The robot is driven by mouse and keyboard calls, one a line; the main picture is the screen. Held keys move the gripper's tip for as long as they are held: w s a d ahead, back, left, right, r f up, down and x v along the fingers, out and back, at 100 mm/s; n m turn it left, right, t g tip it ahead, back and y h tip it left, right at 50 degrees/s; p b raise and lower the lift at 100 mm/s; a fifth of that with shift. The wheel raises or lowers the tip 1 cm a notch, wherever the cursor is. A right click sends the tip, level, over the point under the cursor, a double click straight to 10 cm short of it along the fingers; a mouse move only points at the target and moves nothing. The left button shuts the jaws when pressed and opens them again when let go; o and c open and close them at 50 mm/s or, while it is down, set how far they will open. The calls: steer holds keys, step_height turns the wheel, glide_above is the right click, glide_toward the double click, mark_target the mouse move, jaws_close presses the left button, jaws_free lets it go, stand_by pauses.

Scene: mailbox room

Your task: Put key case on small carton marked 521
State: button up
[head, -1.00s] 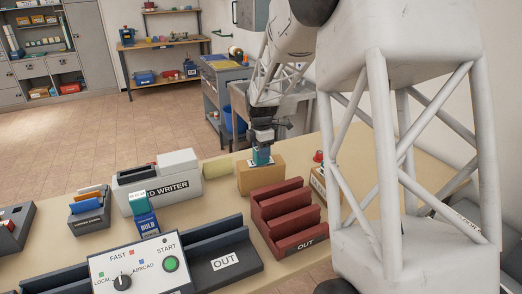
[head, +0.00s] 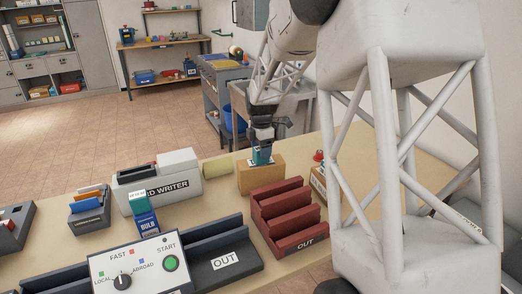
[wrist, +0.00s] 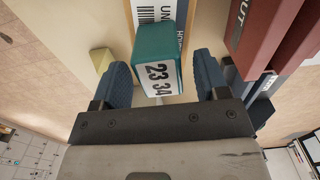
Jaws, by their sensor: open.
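A teal block with a white label reading "23 34" (wrist: 158,45) stands between the open fingers of my gripper (wrist: 160,66) in the wrist view. A gap shows between it and both fingers. In the head view the teal block (head: 262,158) is on or just above a brown carton (head: 261,179), directly below my gripper. The carton's top, with a barcode and blue print, shows in the wrist view (wrist: 148,14). I cannot read 521 on any carton, nor tell which thing is the key case.
A dark red stepped rack marked OUT (head: 285,215) stands just in front of the carton. A carton with a red-topped thing (head: 318,184) is to the right. A white card writer (head: 165,185), a blue BULB box (head: 147,222) and a control panel (head: 135,268) are to the left.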

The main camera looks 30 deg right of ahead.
step_height(320, 180, up, 12)
steer(key=shift+f, duration=0.15)
stand_by(0.4)
stand_by(0.5)
steer(key=s+a+r+m+t, duration=0.1)
steer(key=s+a+r+m, duration=0.1)
steer(key=s+a+m, duration=0.6)
steer(key=s+a+r+m, duration=0.15)
steer(key=s+a, duration=0.35)
steer(key=s, duration=0.8)
steer(key=s+a+f+m, duration=0.1)
steer(key=s+a+m, duration=0.1)
steer(key=s, duration=0.4)
steer(key=s+a+f+m+t, duration=0.1)
steer(key=s+f+m, duration=0.1)
steer(key=s, duration=0.4)
steer(key=s+a+f+m, duration=0.1)
steer(key=s+a+m, duration=0.1)
steer(key=s+m, duration=0.2)
steer(key=s, duration=0.3)
steer(key=shift+a+f+m+t, duration=0.15)
steer(key=shift+a+m+t, duration=0.15)
steer(key=shift+m, duration=0.05)
